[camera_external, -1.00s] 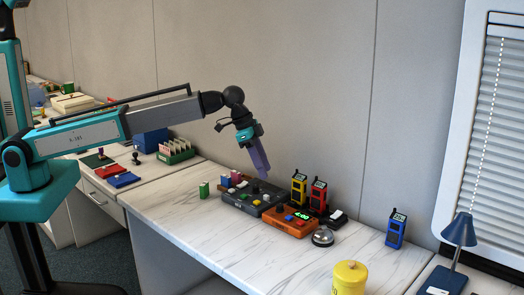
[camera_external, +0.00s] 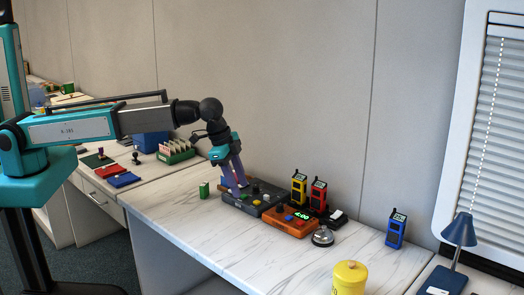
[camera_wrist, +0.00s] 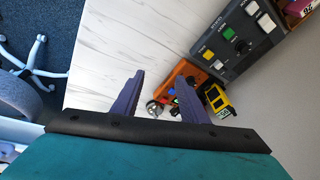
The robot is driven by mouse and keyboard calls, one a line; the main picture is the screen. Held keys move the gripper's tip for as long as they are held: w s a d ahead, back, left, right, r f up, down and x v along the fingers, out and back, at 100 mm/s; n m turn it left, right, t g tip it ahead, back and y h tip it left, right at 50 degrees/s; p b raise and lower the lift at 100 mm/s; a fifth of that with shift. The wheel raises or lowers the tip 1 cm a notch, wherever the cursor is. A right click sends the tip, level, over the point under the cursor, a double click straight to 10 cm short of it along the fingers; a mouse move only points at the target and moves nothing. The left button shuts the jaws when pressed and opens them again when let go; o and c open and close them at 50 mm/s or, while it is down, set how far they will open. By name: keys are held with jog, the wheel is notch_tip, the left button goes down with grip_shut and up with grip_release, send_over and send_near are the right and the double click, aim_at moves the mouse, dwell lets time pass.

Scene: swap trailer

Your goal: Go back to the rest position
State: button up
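My gripper (camera_external: 235,182) points downward over the left end of the grey control box (camera_external: 262,205) in the external view. Its two purple fingers stand apart with nothing seen between them. In the wrist view my gripper (camera_wrist: 163,74) also shows its fingers spread, with white tabletop beyond the gap. The grey control box (camera_wrist: 230,42) lies at the upper right there. Whether the fingertips touch anything is not clear.
An orange box (camera_external: 289,224), yellow radio (camera_external: 299,188), red radio (camera_external: 317,196) and bell (camera_external: 322,238) stand right of the grey box. A green block (camera_external: 204,190) stands to its left. The wall is close behind.

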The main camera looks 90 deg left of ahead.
jog(key=s+d+f+m+y+p, duration=0.15)
jog(key=s+d+f+m, duration=0.25)
jog(key=s+d+f, duration=0.5)
jog(key=s+d+f+m+y+p, duration=0.15)
jog(key=s+d+f+m, duration=0.25)
jog(key=s+d+f, duration=0.55)
jog(key=s+a+f+n+g+b, duration=0.2)
jog(key=s+a+f+n+b, duration=0.1)
jog(key=s+a+f, duration=0.55)
jog(key=s+a+f+n+g+b, duration=0.25)
jog(key=s+a+f, duration=0.35)
jog(key=a+f, duration=0.45)
jog(key=s+a+f+n+g+h+b, duration=0.1)
jog(key=s+a+f+n+g+b, duration=0.1)
jog(key=s+f, duration=0.4)
jog(key=s+a+f+n+g+h+b, duration=0.2)
jog(key=s+f+n, duration=0.3)
jog(key=s, duration=0.5)
jog(key=shift+a+f, duration=0.5)
jog(key=shift+a, duration=0.2)
jog(key=shift+w+g, duration=0.15)
jog(key=shift+g, duration=0.1)
